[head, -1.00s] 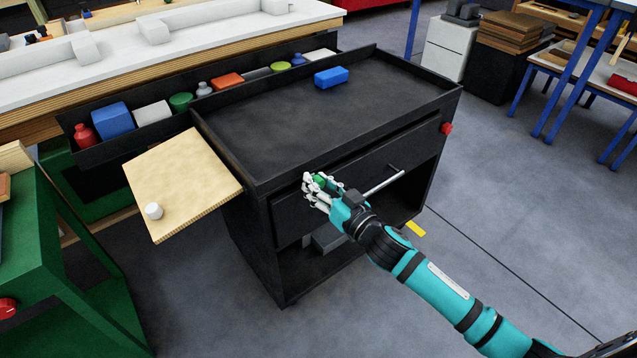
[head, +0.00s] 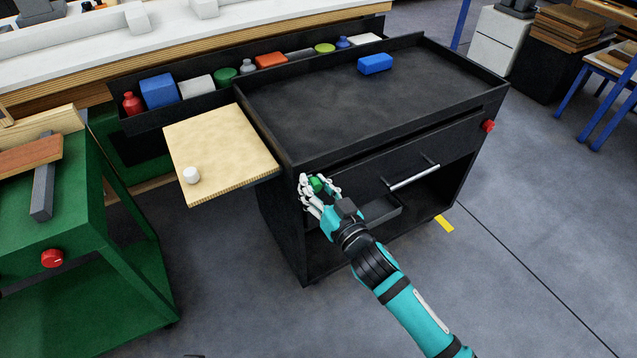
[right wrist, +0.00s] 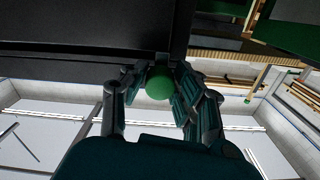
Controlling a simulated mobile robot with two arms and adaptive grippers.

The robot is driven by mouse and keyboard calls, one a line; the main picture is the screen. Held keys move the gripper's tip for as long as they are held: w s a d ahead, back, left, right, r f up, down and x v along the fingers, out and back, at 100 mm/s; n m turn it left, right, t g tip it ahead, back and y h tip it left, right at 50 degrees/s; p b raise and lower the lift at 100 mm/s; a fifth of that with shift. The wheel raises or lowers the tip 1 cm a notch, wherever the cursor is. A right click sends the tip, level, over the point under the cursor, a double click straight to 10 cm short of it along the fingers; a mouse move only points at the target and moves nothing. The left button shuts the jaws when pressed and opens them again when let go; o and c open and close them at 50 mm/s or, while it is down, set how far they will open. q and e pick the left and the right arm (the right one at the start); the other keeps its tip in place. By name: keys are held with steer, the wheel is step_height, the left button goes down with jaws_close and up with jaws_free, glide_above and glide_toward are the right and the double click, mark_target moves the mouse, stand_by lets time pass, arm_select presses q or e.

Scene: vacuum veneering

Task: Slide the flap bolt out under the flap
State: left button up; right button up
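The flap (head: 235,150) is a pale wooden board standing out from the left side of the black cart, roughly level, with a white cylinder (head: 192,175) on it. The flap bolt's green knob (head: 316,184) is at the cart's front, near its left corner. My right gripper (head: 318,187) has its fingers around this knob and looks shut on it. In the right wrist view the green knob (right wrist: 159,83) sits between the fingertips. The bolt's rod is hidden, so I cannot tell how far it reaches under the flap. My left gripper is not in view.
The black cart (head: 370,110) carries a blue block (head: 375,64) on top. A drawer handle (head: 413,177) sticks out right of my gripper. A rail tray (head: 130,122) with several coloured items runs behind. A green stand (head: 90,215) is at left; floor in front is clear.

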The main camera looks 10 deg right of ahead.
steer(key=o, duration=0.4)
steer(key=v, duration=1.2)
